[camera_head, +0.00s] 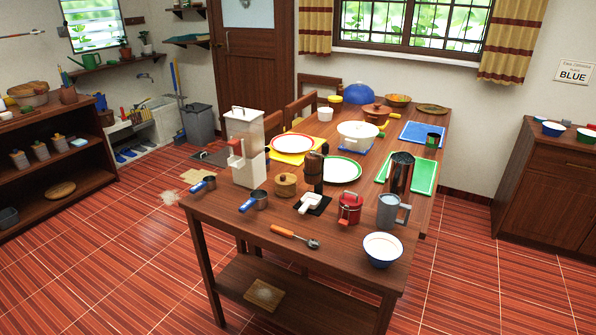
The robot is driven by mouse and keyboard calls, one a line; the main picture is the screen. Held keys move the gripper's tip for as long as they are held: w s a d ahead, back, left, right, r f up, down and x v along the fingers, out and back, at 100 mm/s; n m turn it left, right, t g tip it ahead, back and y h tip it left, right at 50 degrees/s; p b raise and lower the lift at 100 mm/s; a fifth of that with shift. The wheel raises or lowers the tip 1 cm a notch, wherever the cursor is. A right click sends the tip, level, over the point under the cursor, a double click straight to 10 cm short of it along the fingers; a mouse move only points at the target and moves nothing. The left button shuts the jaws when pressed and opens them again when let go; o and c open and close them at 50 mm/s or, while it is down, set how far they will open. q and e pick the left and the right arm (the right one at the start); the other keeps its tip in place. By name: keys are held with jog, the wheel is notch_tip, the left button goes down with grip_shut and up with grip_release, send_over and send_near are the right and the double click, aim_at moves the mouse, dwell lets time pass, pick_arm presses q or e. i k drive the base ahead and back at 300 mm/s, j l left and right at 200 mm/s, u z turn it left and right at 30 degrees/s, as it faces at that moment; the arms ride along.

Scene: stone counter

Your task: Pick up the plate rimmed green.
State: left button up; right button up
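The white plate rimmed green (344,170) lies flat on the wooden table (240,216), around its middle. A dark brown upright object (315,168) stands in front of its left edge and hides a little of it. The rest of the plate shows and looks empty. Neither of my grippers shows in the head view.
A red-rimmed plate (291,143) lies on a yellow mat behind left. A white pot (357,135) stands behind the plate, a green tray (424,176) to its right. A tall white container (245,148), red canister (349,208), grey mug (388,211) and bowl (382,248) crowd the near side.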

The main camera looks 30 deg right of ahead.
aim_at(336, 169)
jog(key=i+l+u, duration=0.1)
jog(key=l+u, duration=0.25)
jog(key=l, duration=1.75)
